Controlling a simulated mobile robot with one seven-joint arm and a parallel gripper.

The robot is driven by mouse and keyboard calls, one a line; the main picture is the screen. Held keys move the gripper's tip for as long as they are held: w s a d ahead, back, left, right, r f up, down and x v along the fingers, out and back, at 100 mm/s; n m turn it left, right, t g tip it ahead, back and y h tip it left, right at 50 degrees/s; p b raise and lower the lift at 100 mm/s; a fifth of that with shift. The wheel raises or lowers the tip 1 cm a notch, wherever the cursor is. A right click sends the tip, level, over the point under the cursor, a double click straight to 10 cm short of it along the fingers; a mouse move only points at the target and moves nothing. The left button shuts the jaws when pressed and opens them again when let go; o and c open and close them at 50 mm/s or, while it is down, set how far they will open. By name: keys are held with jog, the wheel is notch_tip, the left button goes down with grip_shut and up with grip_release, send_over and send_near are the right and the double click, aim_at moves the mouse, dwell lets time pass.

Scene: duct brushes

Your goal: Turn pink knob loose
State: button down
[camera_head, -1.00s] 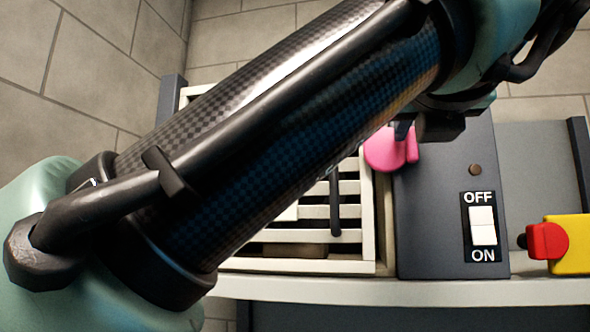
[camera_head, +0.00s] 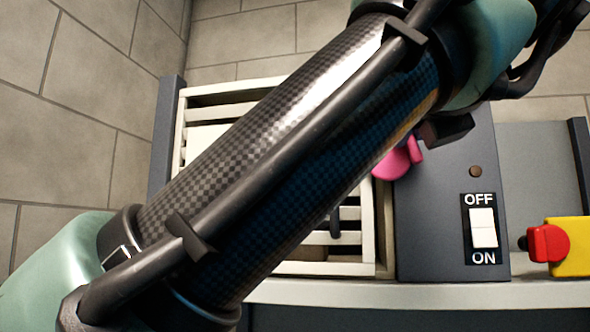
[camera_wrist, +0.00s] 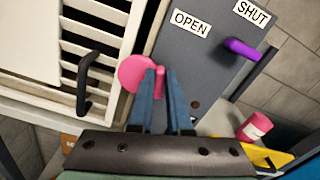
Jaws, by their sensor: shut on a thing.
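Pink shows between the fingers. In the head view the pink knob (camera_head: 392,164) shows only in part, below and right of my arm, which hides the rest of it. The fingers are hidden in the head view.
A black handle (camera_wrist: 84,85) stands out from the white louvred frame (camera_wrist: 112,42). A purple lever (camera_wrist: 242,48) sits near the OPEN and SHUT labels.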

jog(key=shift+s+d+f+n+b, duration=0.1)
jog(key=shift+f+n+b, duration=0.45)
jog(key=shift+n, duration=4.8)
jog(key=shift+w+f+n+b, duration=0.1)
jog(key=shift+n+b, duration=0.9)
jog(key=shift+n, duration=4.3)
jog(key=shift+s+d+f+n+b, duration=0.1)
jog(key=shift+f+n+b, duration=0.45)
jog(key=shift+n, duration=4.8)
jog(key=shift+r, duration=0.3)
jog(key=c, duration=1.1)
grip_release()
jog(key=shift+c, duration=0.2)
jog(key=shift+o, duration=1.4)
jog(key=shift+w+f, duration=0.2)
